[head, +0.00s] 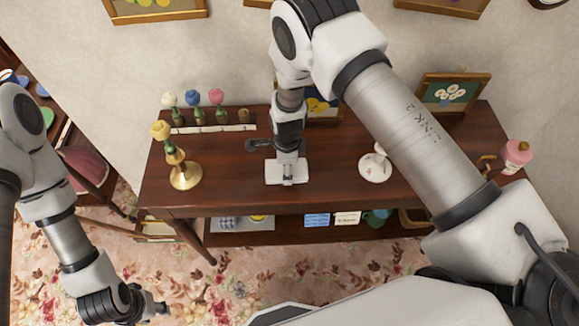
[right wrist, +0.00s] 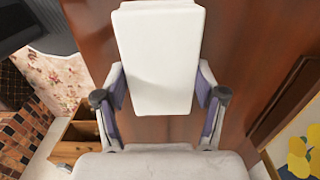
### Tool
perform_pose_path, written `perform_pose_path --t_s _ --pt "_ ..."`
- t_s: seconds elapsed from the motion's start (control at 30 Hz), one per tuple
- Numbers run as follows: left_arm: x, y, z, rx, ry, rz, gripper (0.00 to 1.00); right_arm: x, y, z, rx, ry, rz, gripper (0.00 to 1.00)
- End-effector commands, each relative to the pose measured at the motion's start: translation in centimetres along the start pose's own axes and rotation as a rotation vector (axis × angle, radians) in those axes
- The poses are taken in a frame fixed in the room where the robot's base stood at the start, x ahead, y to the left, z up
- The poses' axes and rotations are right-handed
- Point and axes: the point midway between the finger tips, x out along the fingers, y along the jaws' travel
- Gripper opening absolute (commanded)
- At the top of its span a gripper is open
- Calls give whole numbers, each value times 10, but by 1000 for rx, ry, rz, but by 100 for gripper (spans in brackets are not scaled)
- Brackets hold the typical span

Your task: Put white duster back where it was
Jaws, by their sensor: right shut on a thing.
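A white block-like thing (head: 287,172), which I take to be the white duster, is over the wooden console table (head: 235,190). In the right wrist view the white duster (right wrist: 158,60) sits between the purple-padded fingers of my right gripper (right wrist: 163,108), which is shut on it. I cannot tell whether its underside touches the tabletop. In the head view the fingers of this gripper are mostly hidden by the wrist. My left gripper (head: 158,303) is low at the left, away from the table, and looks open and empty.
A framed picture (head: 452,92) leans behind.

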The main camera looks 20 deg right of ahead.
Motion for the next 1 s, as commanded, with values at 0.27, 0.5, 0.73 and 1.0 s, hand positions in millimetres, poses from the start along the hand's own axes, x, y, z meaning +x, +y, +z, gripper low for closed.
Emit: perform_pose_path --t_s 0.27,0.5,0.73,1.0 --pt "1 0 0 -1 0 0 40 0 0 0 -1 0 0 95" --pt "2 0 0 -1 0 0 40 -5 -1 0 -1 0 -2 95" --pt "19 0 0 -1 0 0 40 -52 -1 0 0 -1 -6 95" --pt "33 0 0 -1 0 0 40 -111 0 0 -1 0 -2 95"
